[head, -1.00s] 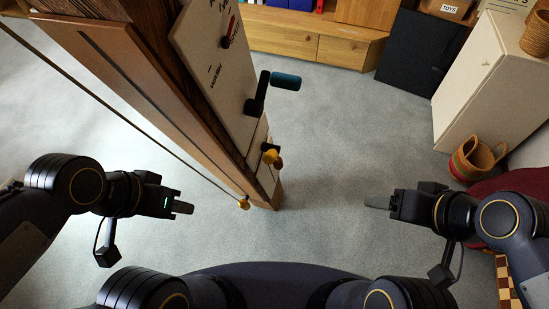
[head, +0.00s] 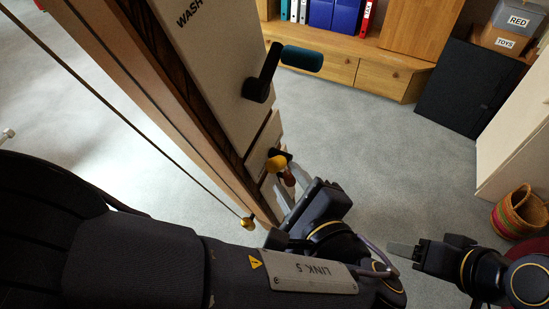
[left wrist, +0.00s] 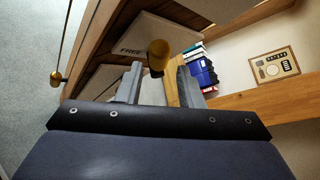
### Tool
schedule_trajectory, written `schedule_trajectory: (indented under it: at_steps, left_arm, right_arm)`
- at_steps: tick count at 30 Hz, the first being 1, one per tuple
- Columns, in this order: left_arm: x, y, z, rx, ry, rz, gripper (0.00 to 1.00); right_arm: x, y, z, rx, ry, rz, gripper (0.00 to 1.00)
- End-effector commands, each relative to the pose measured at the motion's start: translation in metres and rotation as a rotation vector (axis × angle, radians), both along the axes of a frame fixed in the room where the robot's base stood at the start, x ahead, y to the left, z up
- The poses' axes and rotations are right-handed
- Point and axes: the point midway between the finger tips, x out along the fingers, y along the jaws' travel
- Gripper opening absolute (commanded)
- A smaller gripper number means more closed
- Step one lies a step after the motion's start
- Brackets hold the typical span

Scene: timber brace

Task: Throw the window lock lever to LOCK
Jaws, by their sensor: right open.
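The window lock lever, with a yellow knob (head: 277,163), sits low on the end of the timber frame. In the left wrist view its knob (left wrist: 158,54) stands beside the word FREE on a pale plate (left wrist: 150,38). My left gripper (head: 285,190) is at the lever, coming from below. My right gripper (head: 402,250) is open and empty, off to the right.
A teal-handled crank (head: 300,58) juts from the panel above the lever. A thin rod or cord with a brass end (head: 247,223) runs along the frame's left side. A wooden cabinet (head: 340,65) and a woven basket (head: 518,212) stand beyond clear carpet.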

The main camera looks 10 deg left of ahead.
Motion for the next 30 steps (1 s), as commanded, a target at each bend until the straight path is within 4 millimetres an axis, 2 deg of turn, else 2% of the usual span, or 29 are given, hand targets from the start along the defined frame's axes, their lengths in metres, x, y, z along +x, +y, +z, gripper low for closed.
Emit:
schedule_trajectory:
  at_steps: [12,17,24,30]
  left_arm:
    - [0.051,0.032,-0.016,-0.001,0.005,0.005,0.34]
    - [0.059,0.036,-0.018,-0.002,0.005,0.003,0.34]
    - [0.06,0.037,-0.018,-0.002,0.006,0.002,0.34]
    - [0.059,0.037,-0.018,-0.003,0.005,0.002,0.09]
  right_arm:
    - [0.0,0.0,-0.003,0.0,-0.001,0.0,0.62]
    - [0.0,0.0,-0.003,0.0,-0.001,0.0,0.62]
    - [0.0,0.0,-0.003,0.0,-0.001,0.0,0.62]
    - [0.0,0.0,-0.003,0.0,-0.001,0.0,0.62]
